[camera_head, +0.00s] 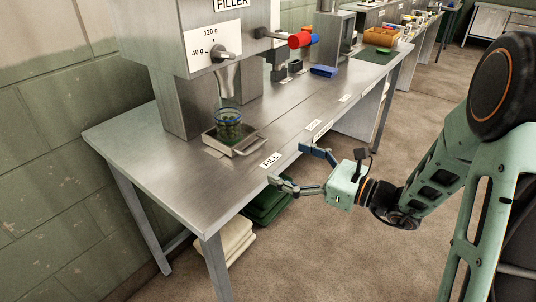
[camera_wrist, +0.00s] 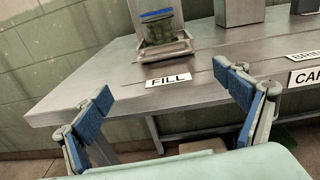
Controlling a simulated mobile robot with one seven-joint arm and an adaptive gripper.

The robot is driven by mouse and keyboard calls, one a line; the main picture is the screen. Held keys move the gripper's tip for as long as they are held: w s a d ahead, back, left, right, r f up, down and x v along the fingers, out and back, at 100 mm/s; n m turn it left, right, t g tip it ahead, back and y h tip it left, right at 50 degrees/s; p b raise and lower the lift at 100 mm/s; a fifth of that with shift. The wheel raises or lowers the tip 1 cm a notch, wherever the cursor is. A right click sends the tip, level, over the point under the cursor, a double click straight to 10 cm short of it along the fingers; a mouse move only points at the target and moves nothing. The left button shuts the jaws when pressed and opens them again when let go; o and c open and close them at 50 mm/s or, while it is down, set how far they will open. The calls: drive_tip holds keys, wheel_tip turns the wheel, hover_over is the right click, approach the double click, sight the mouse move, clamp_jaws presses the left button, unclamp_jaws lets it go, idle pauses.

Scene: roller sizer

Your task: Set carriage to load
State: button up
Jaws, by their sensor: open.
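The carriage is a small metal tray (camera_head: 246,148) with a handle, on the steel table beside the FILL label (camera_head: 270,161). It carries a glass jar with a blue rim and green contents (camera_head: 229,125). In the wrist view the tray (camera_wrist: 166,53) and jar (camera_wrist: 158,28) stand behind the FILL label (camera_wrist: 168,80). My gripper (camera_head: 288,164) is open and empty at the table's front edge, apart from the tray. In the wrist view its blue-padded fingers (camera_wrist: 163,80) are spread wide. I cannot make out a LOAD label.
A blue object (camera_head: 323,71) and an orange bin (camera_head: 381,36) lie further along. Green crates (camera_head: 267,204) sit under the table. Tabletop to the left is bare.

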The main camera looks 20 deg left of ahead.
sight(259, 146)
drive_tip(key=shift+m+t, duration=0.4)
drive_tip(key=x, duration=1)
drive_tip(key=shift+w+a+b, duration=0.25)
drive_tip(key=shift+w+b, duration=0.15)
drive_tip(key=shift+c, duration=0.5)
drive_tip(key=c, duration=1.6)
